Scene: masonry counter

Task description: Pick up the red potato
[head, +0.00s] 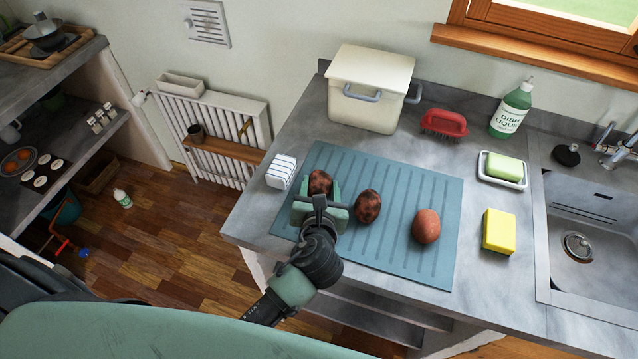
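Three potatoes are in the head view on a blue ridged mat (400,263). The right one (426,226) is plain reddish-brown and lies apart from the others. The middle one (367,206) is dark red with blackish mottling. The left one (319,181) is similarly mottled and partly hidden by my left gripper (320,193). My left gripper's green fingers are at either side of this left potato. I cannot tell whether they press on it. The potato appears to be at mat level. My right gripper is not in view.
A cream lidded bin (368,95), red brush (444,123) and dish liquid bottle (511,108) stand behind the mat. A white striped block (281,171) is left of it. A yellow sponge (498,231), green soap on a dish (503,168) and the sink (590,235) are right.

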